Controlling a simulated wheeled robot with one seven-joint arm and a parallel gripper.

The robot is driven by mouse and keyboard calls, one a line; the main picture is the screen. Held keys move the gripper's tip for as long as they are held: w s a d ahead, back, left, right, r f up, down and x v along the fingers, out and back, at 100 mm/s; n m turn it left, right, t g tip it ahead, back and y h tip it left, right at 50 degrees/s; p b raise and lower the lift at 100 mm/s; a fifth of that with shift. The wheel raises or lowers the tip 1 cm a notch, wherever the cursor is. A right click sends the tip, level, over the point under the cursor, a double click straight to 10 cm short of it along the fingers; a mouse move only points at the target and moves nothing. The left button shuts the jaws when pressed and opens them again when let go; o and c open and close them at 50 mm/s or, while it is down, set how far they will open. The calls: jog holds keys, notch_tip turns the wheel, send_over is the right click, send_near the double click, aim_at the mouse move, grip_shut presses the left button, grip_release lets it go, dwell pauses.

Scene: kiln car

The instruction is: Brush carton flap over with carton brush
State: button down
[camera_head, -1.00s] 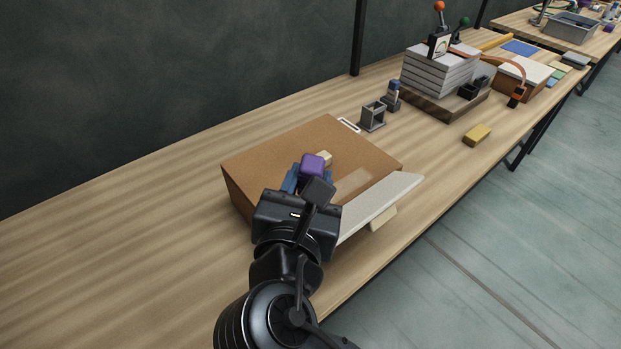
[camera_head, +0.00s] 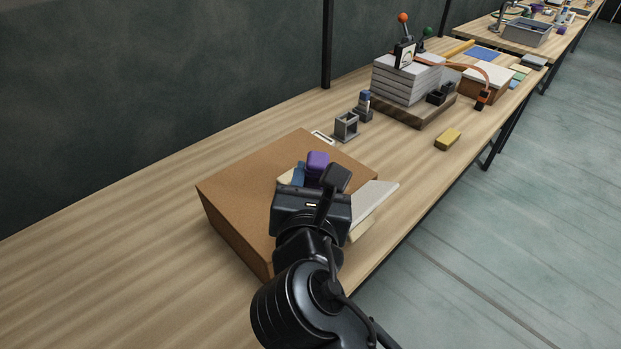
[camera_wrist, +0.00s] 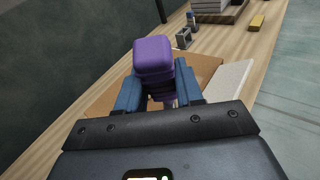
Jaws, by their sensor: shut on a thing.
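The brown carton (camera_head: 240,190) lies on the bench. Its pale grey flap (camera_head: 376,200) sticks out on the right side; the near part is hidden behind my gripper. In the wrist view the carton (camera_wrist: 205,68) and flap (camera_wrist: 231,80) show beyond the fingers. My gripper (camera_head: 308,177) has blue fingers shut on the carton brush, whose purple block-shaped handle (camera_head: 317,162) stands up between them. The handle fills the middle of the wrist view (camera_wrist: 154,56). The brush is above the carton's right part; its lower end is hidden, so contact cannot be told.
A cream block (camera_head: 361,229) shows beneath the flap. A grey open holder (camera_head: 346,127) and a blue-topped bottle (camera_head: 364,104) stand behind the carton. A yellow block (camera_head: 447,139) and a grey stack (camera_head: 402,80) are farther right. The bench left of the carton is clear.

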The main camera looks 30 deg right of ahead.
dwell(0.3)
jog(key=shift+w+d, duration=0.3)
jog(key=shift+d, duration=0.65)
jog(key=shift+w+d, duration=0.3)
jog(key=shift+d, duration=0.6)
jog(key=shift+w+d, duration=0.3)
jog(key=shift+d, duration=0.65)
jog(key=shift+w+d, duration=0.3)
jog(key=shift+d, duration=0.65)
jog(key=shift+w+d, duration=0.3)
jog(key=shift+d, duration=0.6)
jog(key=shift+w+d, duration=0.3)
jog(key=shift+d, duration=0.65)
notch_tip(320, 180, up, 7)
jog(key=c, duration=1.4)
grip_release()
grip_shut()
